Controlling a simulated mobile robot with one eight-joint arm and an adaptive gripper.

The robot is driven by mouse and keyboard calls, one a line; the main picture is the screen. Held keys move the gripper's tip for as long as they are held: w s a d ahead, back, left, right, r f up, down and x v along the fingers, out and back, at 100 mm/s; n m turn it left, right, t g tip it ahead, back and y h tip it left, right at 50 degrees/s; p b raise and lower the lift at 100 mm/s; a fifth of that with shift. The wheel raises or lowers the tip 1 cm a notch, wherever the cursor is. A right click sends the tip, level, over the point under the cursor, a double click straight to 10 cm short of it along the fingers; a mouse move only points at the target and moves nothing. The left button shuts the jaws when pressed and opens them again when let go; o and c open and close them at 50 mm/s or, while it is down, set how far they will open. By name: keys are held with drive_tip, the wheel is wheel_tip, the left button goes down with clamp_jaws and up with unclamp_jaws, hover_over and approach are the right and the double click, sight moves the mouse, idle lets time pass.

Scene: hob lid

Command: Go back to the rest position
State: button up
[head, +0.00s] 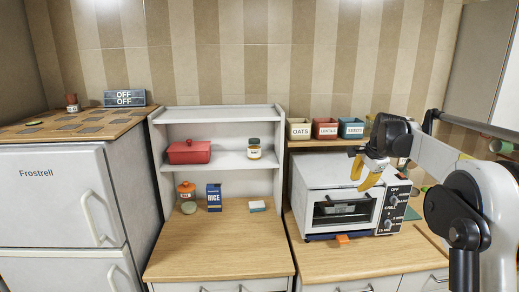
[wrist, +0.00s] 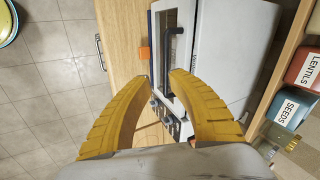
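My gripper (head: 364,178) hangs in the air in front of the white toaster oven (head: 325,186), at the right of the head view. In the wrist view its two yellow fingers (wrist: 161,78) are apart, with nothing between their tips. The oven (wrist: 218,50) lies beyond them, its dark door handle (wrist: 170,45) showing past the tips. The oven door looks closed. My arm comes in from the right of the head view. No hob lid can be made out in either view.
Labelled tins, OATS (head: 299,129), LENTILS (head: 325,128) and SEEDS (head: 351,128), stand on a shelf above the oven. An orange object (head: 343,239) lies before the oven. A shelf unit (head: 217,112) stands left, beyond it a fridge (head: 55,205). The left wooden counter (head: 218,250) is mostly clear.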

drive_tip(key=s+a+f+n+b, duration=0.1)
drive_tip(key=s+a+n+b, duration=0.25)
drive_tip(key=s+a, duration=0.45)
drive_tip(key=s+a+f+n+b, duration=0.1)
drive_tip(key=s+a+n+b, duration=0.25)
drive_tip(key=s, duration=0.85)
drive_tip(key=s+a+f+n+t+b, duration=0.1)
drive_tip(key=s+a+f+n+b, duration=0.1)
drive_tip(key=s+f, duration=0.6)
drive_tip(key=s+a+f+n+t+b, duration=0.1)
drive_tip(key=s+a+f+n+b, duration=0.2)
drive_tip(key=s+f, duration=0.6)
drive_tip(key=s+a+n, duration=0.2)
drive_tip(key=s+n, duration=0.1)
drive_tip(key=s, duration=0.2)
drive_tip(key=shift+n, duration=0.3)
